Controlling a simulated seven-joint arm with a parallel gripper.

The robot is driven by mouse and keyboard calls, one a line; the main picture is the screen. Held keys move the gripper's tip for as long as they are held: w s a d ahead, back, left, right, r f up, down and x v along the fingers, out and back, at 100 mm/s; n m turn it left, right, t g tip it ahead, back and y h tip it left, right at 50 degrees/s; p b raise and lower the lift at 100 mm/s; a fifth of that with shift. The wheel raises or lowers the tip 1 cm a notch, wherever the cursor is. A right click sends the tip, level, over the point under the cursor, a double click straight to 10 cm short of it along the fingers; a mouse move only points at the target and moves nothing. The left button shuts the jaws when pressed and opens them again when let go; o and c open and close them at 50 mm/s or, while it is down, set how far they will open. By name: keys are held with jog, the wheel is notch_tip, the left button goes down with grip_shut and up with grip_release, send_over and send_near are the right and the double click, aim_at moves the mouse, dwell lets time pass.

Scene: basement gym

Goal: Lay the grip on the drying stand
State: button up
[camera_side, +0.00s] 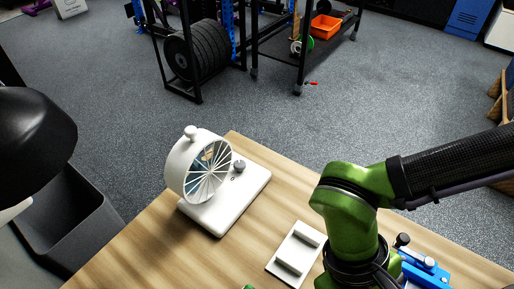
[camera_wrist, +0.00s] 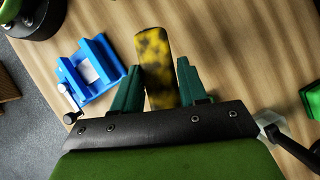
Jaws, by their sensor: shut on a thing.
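The grip is a yellow and black mottled cylinder (camera_wrist: 154,46) in the wrist view. My gripper (camera_wrist: 159,66) is shut on it, with a green finger on each side. The grip's far end sticks out beyond the fingertips, above the wooden table. In the side view the fingers and the grip are not visible. A white plate with two raised bars (camera_side: 285,266) lies on the table left of my green arm in that view. It looks like the drying stand, and nothing rests on it. It does not show in the wrist view.
A blue fixture with a black-knobbed lever (camera_side: 425,270) is right of my arm; it also shows in the wrist view (camera_wrist: 92,72). A white device with a spoked drum (camera_side: 200,170) stands at the table's far edge. A green block (camera_wrist: 312,98) is at the wrist view's right.

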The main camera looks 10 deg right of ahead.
jog(key=shift+r, duration=1.95)
jog(key=shift+w+f, duration=0.15)
jog(key=shift+w, duration=0.2)
jog(key=w+m+y, duration=0.2)
jog(key=w+m, duration=0.2)
jog(key=w, duration=0.1)
jog(key=w+a+f+m+t+y, duration=0.1)
jog(key=w+m+y, duration=0.1)
jog(key=w+m, duration=0.3)
jog(key=w+a+f+m+y, duration=0.1)
jog(key=w+m+y, duration=0.1)
jog(key=w+m, duration=0.3)
jog(key=shift+w+a+t+y, duration=0.3)
jog(key=shift+w+y, duration=0.1)
jog(key=shift+w, duration=0.25)
jog(key=shift+f, duration=3.5)
jog(key=shift+f, duration=0.4)
